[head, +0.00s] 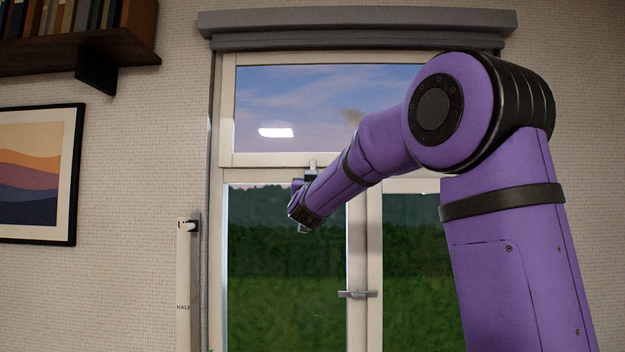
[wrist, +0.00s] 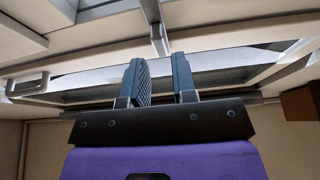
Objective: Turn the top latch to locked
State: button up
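The top latch (head: 312,169) is a small grey lever on the frame bar just under the window's upper pane, partly hidden behind my arm's end. In the wrist view a narrow grey bar, which looks like this latch (wrist: 156,30), points down toward the gap between my fingertips. My gripper (wrist: 160,62) is open, its two dark ridged fingers apart with nothing between them. The bar's lower end is close to the fingertips; I cannot tell whether they touch. In the head view the fingers are mostly hidden at the arm's end.
A second handle (head: 357,294) lies horizontal on the lower casements' middle post. A pale vertical bar (head: 186,280) marked "HALF" stands left of the window. A framed picture (head: 38,175) and a bookshelf (head: 75,45) are on the left wall.

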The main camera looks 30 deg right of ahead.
jog(key=shift+v, duration=2.55)
jog(key=shift+a, duration=0.1)
jog(key=s+a+f+n+g+y, duration=0.2)
jog(key=s+a+f+n+y, duration=0.1)
jog(key=s+a+f+y, duration=0.4)
jog(key=s+a+f+n+g+y, duration=0.35)
jog(key=s+y, duration=0.25)
jog(key=s, duration=0.2)
jog(key=s+a+f+g, duration=0.1)
jog(key=s+f+g, duration=0.3)
jog(key=s+f, duration=0.3)
jog(key=s+a+f+g, duration=0.1)
jog(key=s+f+g, duration=0.3)
jog(key=s, duration=1.1)
notch_tip(320, 180, down, 4)
jog(key=shift+s+a+r, duration=0.2)
jog(key=shift+s+a, duration=0.1)
jog(key=shift+a, duration=0.05)
